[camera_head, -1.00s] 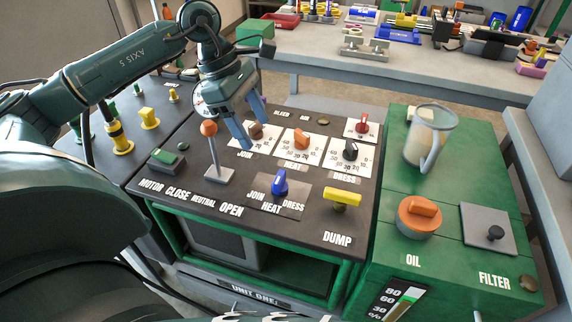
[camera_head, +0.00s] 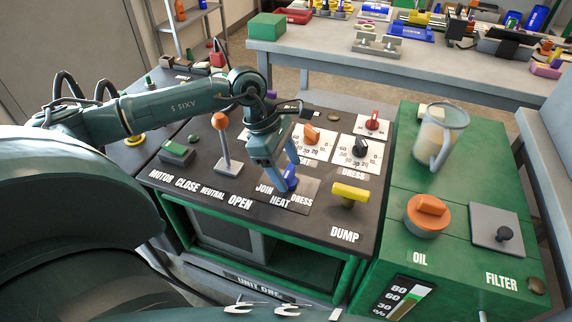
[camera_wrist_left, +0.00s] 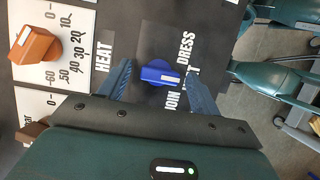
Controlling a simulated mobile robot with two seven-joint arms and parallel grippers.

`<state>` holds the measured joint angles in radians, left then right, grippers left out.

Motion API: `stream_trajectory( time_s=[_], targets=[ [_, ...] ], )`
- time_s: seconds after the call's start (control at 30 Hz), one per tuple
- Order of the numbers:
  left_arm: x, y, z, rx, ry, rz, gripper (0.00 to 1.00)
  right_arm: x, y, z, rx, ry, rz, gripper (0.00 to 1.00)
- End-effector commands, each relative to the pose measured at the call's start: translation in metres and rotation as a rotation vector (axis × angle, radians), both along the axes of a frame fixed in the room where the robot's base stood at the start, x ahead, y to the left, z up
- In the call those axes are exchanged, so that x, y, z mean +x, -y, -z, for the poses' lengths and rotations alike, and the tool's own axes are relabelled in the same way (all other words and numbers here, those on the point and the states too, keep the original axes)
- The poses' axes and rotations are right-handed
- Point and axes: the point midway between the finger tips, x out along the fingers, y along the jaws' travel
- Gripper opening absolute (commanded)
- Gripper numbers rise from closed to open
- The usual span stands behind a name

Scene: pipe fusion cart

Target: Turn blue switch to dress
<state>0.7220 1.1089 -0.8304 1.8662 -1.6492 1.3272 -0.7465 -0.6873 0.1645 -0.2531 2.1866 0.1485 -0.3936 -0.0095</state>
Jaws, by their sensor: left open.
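The blue switch (camera_head: 291,176) sits on the dark panel among the labels JOIN, HEAT and DRESS. In the left wrist view the blue switch (camera_wrist_left: 158,72) has a white mark on its right end, toward the partly hidden HEAT label between DRESS and JOIN. My left gripper (camera_head: 282,184) is over the switch, pointing down. In the wrist view my left gripper (camera_wrist_left: 160,85) is open, with one finger on each side of the switch and visible gaps. Its fingers partly cover the switch and labels in the head view. My right gripper is not in view.
The orange-topped lever (camera_head: 222,135) stands left of my gripper, and the yellow DUMP handle (camera_head: 350,194) is to its right. Dial knobs, orange (camera_head: 310,135) and black (camera_head: 360,148), sit behind. A clear jug (camera_head: 440,135) stands on the green cabinet.

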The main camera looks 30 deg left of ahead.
Motion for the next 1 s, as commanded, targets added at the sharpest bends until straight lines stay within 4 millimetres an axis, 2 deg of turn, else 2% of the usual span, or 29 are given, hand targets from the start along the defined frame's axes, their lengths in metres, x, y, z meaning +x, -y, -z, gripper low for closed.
stream_trajectory(
  time_s=[0.07,0.6,1.0],
  targets=[
    [0.0,0.0,-0.0001,0.0,0.0,0.0,0.64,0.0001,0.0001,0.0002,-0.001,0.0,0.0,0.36],
    [0.0001,-0.0001,-0.0006,0.0,0.0,0.0,0.19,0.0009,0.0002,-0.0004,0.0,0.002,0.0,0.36],
    [-0.0005,-0.0001,0.0008,0.0,0.002,-0.079,0.19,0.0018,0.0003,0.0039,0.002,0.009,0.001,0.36]
  ],
)
